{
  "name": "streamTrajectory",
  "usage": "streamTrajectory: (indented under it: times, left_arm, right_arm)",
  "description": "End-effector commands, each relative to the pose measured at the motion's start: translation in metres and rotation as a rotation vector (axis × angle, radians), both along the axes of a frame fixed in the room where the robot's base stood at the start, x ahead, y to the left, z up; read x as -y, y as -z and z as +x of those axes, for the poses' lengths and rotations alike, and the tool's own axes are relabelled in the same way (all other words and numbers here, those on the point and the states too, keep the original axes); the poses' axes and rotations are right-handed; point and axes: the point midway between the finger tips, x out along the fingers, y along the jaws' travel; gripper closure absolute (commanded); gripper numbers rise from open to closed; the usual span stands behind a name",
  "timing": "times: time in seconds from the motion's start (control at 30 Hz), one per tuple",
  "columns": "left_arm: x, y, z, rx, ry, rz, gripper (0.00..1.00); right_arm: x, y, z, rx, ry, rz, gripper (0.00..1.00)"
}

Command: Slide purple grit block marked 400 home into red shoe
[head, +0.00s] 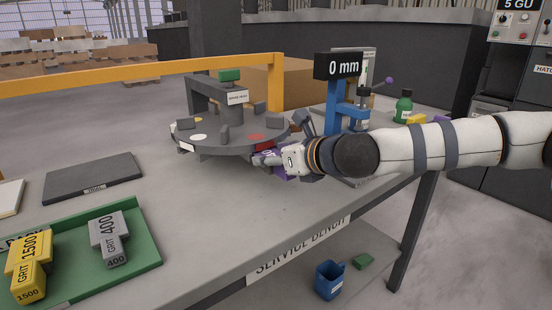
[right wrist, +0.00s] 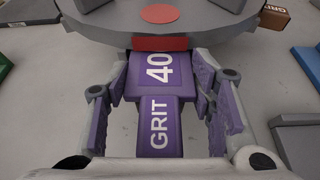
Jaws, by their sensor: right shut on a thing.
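The purple grit block (right wrist: 153,108) is between the fingers of my right gripper (right wrist: 160,72). In the right wrist view its top reads GRIT and 40, with the far end of the number hidden at the shoe. My right gripper (head: 268,160) is shut on it at the near right rim of a round grey turntable (head: 225,151). The red shoe (right wrist: 160,43) is on the turntable's rim, straight ahead of the block. The block's far end meets the shoe's front edge; how deep it sits cannot be told. My left gripper is not in view.
A green tray (head: 148,250) at the front left holds a yellow 1500 block (head: 28,262) and a grey 400 block (head: 108,236). A blue gauge stand with a 0 mm display (head: 338,66) stands behind my right arm. The bench's front middle is clear.

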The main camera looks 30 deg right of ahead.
Motion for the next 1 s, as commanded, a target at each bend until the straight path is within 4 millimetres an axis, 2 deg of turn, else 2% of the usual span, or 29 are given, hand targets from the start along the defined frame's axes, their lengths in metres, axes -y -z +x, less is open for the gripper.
streamTrajectory:
  times: [0.67,1.0]
  left_arm:
    - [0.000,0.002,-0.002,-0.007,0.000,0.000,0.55]
    - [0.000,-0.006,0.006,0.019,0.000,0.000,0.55]
  right_arm:
    - [-0.001,-0.001,0.007,0.003,0.000,-0.001,0.89]
    - [0.001,-0.006,-0.008,0.006,0.000,0.000,0.89]
